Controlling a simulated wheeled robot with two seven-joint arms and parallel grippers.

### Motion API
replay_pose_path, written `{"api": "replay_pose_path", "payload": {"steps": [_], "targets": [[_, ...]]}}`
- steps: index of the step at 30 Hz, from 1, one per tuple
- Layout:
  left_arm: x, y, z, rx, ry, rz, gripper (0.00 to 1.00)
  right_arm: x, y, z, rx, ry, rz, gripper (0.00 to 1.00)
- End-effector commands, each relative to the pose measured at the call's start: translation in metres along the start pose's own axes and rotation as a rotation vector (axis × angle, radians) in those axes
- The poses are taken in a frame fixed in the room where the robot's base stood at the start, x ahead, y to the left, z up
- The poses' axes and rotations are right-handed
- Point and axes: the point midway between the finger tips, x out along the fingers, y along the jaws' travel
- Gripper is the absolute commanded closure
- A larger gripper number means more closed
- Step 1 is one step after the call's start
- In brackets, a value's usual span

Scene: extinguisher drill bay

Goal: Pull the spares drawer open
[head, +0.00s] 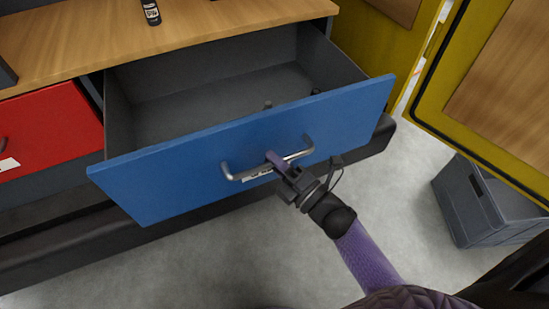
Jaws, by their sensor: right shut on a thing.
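The spares drawer (180,178) has a blue front and a grey inside, and it stands well out from the cabinet under the wooden top. Its metal bar handle (236,175) is on the blue front, with a white label partly hidden below it. My right gripper (279,163) is at the right half of the handle, shut on the bar. A few small dark items (268,105) show inside the drawer near its front, partly hidden by the front panel. My left gripper is not in view.
A red drawer (50,128) is shut at the left. A small dark bottle (151,12) stands on the wooden worktop (215,22). A yellow-framed panel (500,80) stands at the right, above a grey crate (475,205). Bare concrete floor lies before the drawer.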

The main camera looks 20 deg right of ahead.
Motion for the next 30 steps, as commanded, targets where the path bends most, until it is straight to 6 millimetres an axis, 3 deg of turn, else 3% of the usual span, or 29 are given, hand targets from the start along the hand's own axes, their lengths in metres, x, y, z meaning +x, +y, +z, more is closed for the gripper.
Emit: {"api": "replay_pose_path", "payload": {"steps": [7,8,12,22,30], "targets": [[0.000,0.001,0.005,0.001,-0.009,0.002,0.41,-0.001,-0.001,0.000,0.000,-0.002,-0.003,1.00],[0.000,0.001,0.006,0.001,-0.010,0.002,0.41,-0.001,-0.001,0.000,0.000,-0.002,-0.003,0.73],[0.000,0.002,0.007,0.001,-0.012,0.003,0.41,0.000,-0.001,0.000,0.000,-0.001,-0.002,0.44],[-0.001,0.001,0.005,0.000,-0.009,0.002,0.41,-0.007,0.000,0.000,0.001,0.000,-0.002,0.44],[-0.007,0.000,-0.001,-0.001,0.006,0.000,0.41,-0.072,0.000,0.000,0.001,-0.001,-0.006,0.44]]}}
